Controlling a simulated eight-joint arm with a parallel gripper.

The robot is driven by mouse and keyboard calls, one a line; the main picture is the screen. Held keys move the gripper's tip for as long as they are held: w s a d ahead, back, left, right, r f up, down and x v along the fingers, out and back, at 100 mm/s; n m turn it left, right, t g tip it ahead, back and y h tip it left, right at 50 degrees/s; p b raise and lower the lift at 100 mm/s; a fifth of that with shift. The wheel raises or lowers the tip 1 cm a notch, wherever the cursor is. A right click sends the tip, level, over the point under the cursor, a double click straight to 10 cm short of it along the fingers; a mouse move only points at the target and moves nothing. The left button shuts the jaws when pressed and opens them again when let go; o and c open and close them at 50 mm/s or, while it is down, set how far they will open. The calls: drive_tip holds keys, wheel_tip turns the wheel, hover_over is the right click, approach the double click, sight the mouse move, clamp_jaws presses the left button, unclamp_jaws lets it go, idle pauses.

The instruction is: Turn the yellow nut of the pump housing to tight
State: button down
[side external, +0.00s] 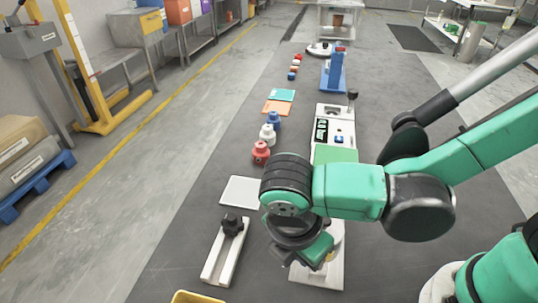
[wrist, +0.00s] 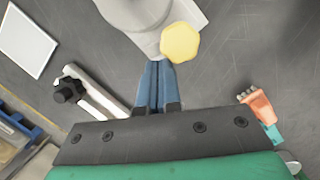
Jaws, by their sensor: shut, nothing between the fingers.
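The yellow nut (wrist: 180,42) is a rounded hexagon at the top of the wrist view, against the white pump housing (wrist: 135,14). My gripper (wrist: 156,66) has its two blue fingers together, with nothing between them. In the wrist picture the fingertips lie just below and left of the nut; I cannot tell whether they touch it or the housing. In the side external view a white base (side external: 325,277), likely the housing's, shows below my arm. The nut and my fingertips are hidden there.
A white rail with a black knob (side external: 232,224) lies left of my gripper; the knob also shows in the wrist view (wrist: 69,90). A white plate (side external: 240,192) lies behind it. Red (side external: 260,152), white and blue pieces stand farther back. A yellow bin (side external: 195,298) is at the front edge.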

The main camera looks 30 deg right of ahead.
drive_tip(key=shift+w+d+m+g, duration=0.15)
drive_tip(key=shift+w+m+g, duration=0.1)
drive_tip(key=shift+m, duration=0.7)
drive_tip(key=shift+w+d+m+g, duration=0.15)
drive_tip(key=shift+m+g, duration=0.05)
drive_tip(key=shift+m, duration=0.7)
drive_tip(key=shift+w+d+m+g, duration=0.15)
drive_tip(key=shift+w+m+g, duration=0.1)
drive_tip(key=shift+m, duration=0.7)
idle(1.2)
drive_tip(key=shift+w+d, duration=0.1)
drive_tip(key=shift+d, duration=0.05)
idle(2.4)
